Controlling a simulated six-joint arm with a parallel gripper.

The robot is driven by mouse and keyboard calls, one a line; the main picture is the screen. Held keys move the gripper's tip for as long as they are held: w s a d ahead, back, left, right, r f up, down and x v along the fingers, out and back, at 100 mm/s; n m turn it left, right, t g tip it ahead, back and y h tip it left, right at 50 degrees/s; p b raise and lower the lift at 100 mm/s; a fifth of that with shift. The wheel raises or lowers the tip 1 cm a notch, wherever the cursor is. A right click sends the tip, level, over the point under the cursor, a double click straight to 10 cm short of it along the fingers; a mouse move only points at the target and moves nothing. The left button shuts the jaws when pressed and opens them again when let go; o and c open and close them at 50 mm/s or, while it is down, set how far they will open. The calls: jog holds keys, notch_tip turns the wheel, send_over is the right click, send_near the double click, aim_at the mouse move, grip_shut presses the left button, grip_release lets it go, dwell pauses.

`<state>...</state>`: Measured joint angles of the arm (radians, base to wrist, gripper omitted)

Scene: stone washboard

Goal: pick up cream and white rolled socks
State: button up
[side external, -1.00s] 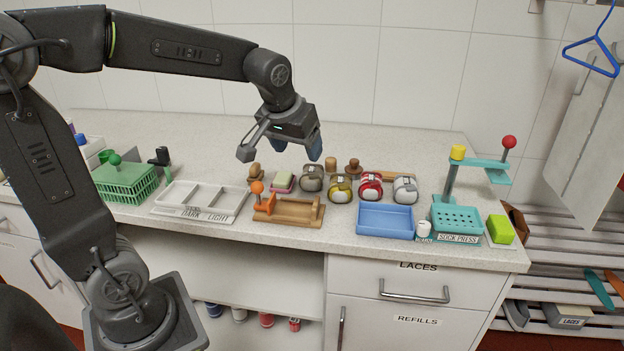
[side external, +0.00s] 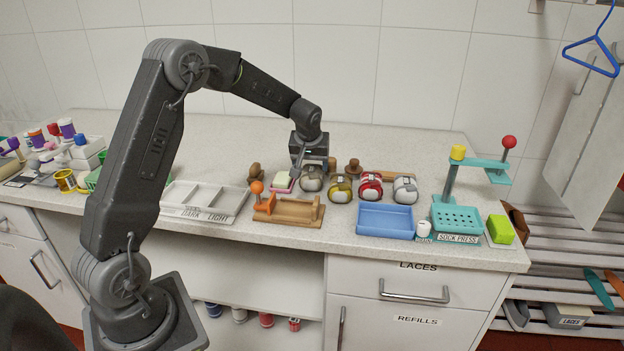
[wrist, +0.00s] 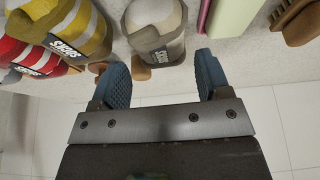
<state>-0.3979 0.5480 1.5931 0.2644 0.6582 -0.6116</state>
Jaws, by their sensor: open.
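The cream and white rolled socks (side external: 311,179) sit on the counter at the left end of a row of sock rolls, with a dark label band around them. In the wrist view the same roll (wrist: 156,28) lies ahead of the gap between my fingers. My gripper (wrist: 162,78) is open and empty, with one blue fingertip toward each side of the roll but not closed on it. In the side view my gripper (side external: 303,168) hangs pointing down just behind the roll, and its fingertips are mostly hidden.
Yellow (side external: 341,189), red (side external: 370,187) and grey-white (side external: 405,190) rolls stand to the right. A pink and green block (side external: 283,181) is close on the left. A wooden rack (side external: 288,211) and blue tray (side external: 385,221) are in front. Small wooden pieces stand behind.

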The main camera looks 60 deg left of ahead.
aim_at(312, 171)
jog(key=shift+x, duration=3.25)
jog(key=c, duration=0.8)
